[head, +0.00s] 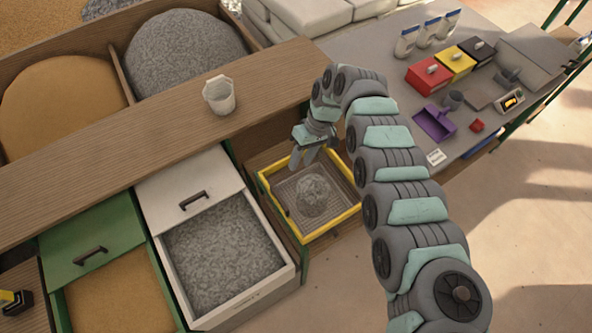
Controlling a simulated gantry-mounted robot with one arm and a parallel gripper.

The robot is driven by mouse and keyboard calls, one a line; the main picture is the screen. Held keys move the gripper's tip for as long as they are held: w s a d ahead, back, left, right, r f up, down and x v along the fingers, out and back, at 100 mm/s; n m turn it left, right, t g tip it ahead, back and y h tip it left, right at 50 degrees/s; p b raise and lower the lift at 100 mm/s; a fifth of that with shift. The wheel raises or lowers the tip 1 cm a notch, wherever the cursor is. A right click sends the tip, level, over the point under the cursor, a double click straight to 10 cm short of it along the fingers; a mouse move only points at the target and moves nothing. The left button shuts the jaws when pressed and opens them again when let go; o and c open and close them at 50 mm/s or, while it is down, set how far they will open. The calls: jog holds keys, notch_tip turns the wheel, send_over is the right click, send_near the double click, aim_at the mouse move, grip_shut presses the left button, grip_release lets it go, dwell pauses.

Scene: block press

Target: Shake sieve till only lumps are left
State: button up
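The sieve (351,213) is a square yellow-framed tray with a mesh bottom, set in a wooden bay at the middle of the head view. A heap of grey gravelly material (313,195) lies on the mesh near its centre; single lumps cannot be told from finer grains. My gripper (306,160) is at the sieve's far edge, pointing down by the yellow rim. The fingers are small and partly hidden by the wrist, so whether they grip the rim is unclear. What lies under the mesh is hidden.
A white drawer of grey gravel (289,276) stands left of the sieve, beside a green drawer of sand (58,310). A grey table (385,75) at right holds coloured boxes and a purple scoop (434,124).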

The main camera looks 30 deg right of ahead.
jog(key=shift+v, duration=1.8)
